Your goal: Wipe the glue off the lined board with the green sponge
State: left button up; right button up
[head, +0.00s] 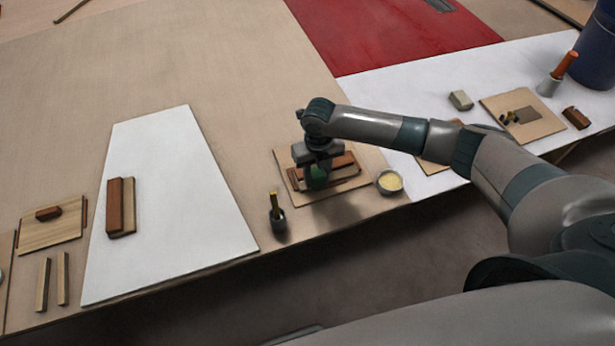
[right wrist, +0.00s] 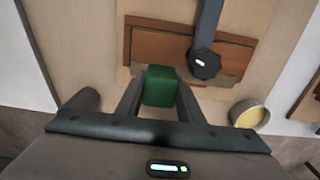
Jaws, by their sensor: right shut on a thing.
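The green sponge (head: 317,178) is between the fingers of my right gripper (head: 318,170), which is shut on it. In the right wrist view the sponge (right wrist: 160,86) shows as a dark green block between both fingers. It is over the near part of a light wooden board (head: 283,160), which carries reddish-brown wood pieces (head: 343,162). I cannot tell whether the sponge touches the board. Lines and glue on this board cannot be made out, as the gripper and wood pieces cover much of it. My left gripper is not in view.
A dark clamp knob (right wrist: 205,65) stands over the brown wood just beyond the sponge. A bowl of pale yellow stuff (head: 390,182) is right of the board, a dark pot with a brush (head: 277,217) left. A white sheet (head: 180,165) lies further left.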

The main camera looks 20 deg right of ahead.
jog(key=shift+d, duration=1.5)
jog(key=shift+f, duration=0.2)
jog(key=shift+a+r, duration=0.1)
jog(key=shift+a, duration=1)
jog(key=shift+a+p, duration=0.1)
jog(key=shift+p, duration=0.2)
jog(key=shift+a, duration=1)
